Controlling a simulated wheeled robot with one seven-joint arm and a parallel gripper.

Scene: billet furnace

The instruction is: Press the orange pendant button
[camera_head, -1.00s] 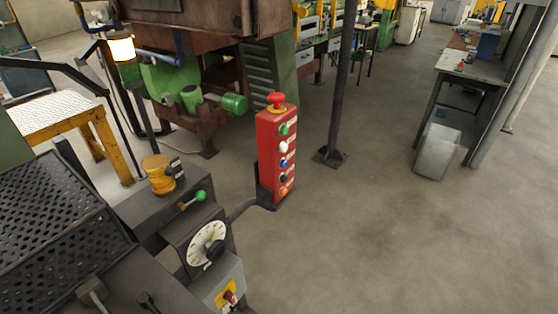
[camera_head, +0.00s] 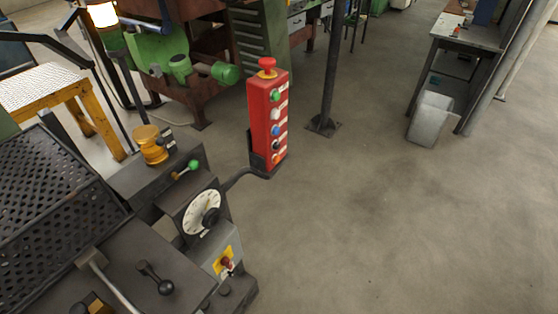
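The red pendant box (camera_head: 265,115) stands upright in a dark holder on a bent arm, near the middle of the head view. A red mushroom knob sits on its top. Its front carries a column of buttons: green (camera_head: 275,96), white (camera_head: 276,114), blue (camera_head: 276,131), black (camera_head: 276,145) and, at the bottom, the orange pendant button (camera_head: 277,158). The orange button faces right and toward me and is unobstructed. My gripper is not in view.
The dark machine console (camera_head: 150,240) with a white dial (camera_head: 202,212), green-knobbed lever and perforated plate fills the lower left. A dark post (camera_head: 328,80) stands behind the pendant. A workbench (camera_head: 465,35) and grey bin (camera_head: 430,118) stand at upper right. The floor (camera_head: 400,230) at right is clear.

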